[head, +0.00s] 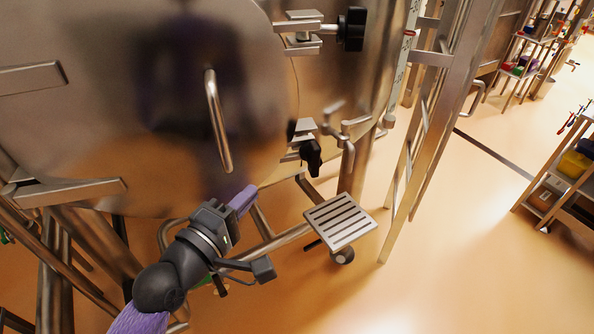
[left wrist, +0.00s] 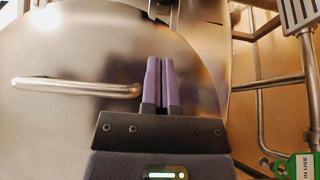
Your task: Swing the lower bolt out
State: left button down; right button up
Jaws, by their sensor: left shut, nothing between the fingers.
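The lower bolt (head: 311,156), with a black knob and a steel bracket, sits at the lower right rim of the round steel door (head: 60,130). The knob hangs downward, close to the bracket. My left gripper (head: 245,195) is below and left of the bolt, apart from it. Its purple fingers are shut together and empty, which also shows in the left wrist view (left wrist: 160,82). Steel parts at that view's top edge are cut off, so I cannot tell whether they belong to the bolt. My right gripper is not in view.
The door's bar handle (head: 218,120) stands out left of the lower bolt. The upper bolt (head: 350,28) has a black knob at the upper right. A slatted step (head: 340,218) and steel posts stand to the right. Open floor lies beyond them.

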aim_at(308, 154)
pick_arm(q)
jog(key=x, duration=0.3)
jog(key=d+x, duration=0.1)
jog(key=x, duration=0.5)
jog(key=shift+s+d, duration=0.1)
jog(key=shift+d, duration=1.05)
